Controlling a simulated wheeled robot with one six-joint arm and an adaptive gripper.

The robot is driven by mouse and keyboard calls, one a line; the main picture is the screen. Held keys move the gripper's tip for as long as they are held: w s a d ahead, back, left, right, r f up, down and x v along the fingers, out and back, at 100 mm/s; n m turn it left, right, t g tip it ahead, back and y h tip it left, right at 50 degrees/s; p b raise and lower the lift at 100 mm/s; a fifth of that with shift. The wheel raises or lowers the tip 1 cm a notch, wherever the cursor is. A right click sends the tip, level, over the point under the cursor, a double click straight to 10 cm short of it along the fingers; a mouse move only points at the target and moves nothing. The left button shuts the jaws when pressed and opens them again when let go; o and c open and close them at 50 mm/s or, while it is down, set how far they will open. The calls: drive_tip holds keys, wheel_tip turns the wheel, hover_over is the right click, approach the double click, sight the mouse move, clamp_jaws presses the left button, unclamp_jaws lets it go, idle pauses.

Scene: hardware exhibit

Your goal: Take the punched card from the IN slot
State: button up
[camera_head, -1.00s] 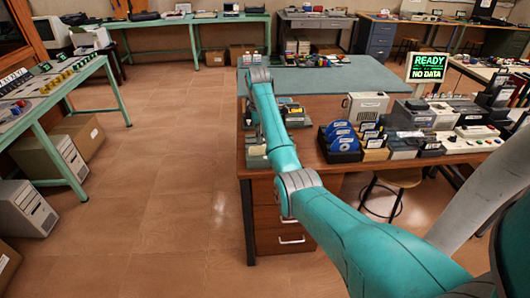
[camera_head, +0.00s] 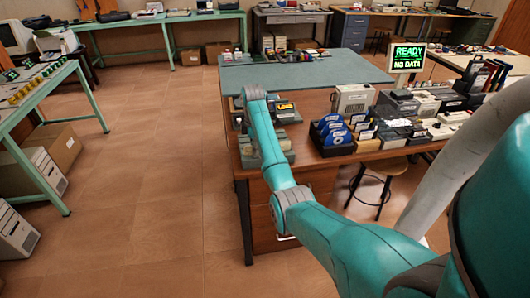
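My teal arm reaches forward over the left end of the wooden desk (camera_head: 240,172). Its far end is by small dark devices at the desk's left edge. My gripper cannot be made out; it is hidden behind or below the far end of my arm. A dark device with a yellow lit label (camera_head: 286,108) sits just right of my arm. A grey device (camera_head: 280,146) is nearer the desk's front edge, partly behind my arm. I cannot make out the punched card or the IN slot.
A black rack of blue disks (camera_head: 333,134) and several grey boxes stand on the desk to the right. A screen (camera_head: 407,57) reads "READY NO DATA". A stool (camera_head: 375,178) stands below. Floor to the left is open.

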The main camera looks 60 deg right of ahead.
drive_tip(key=shift+f, duration=0.2)
idle(0.3)
clamp_jaws()
drive_tip(key=shift+r, duration=0.2)
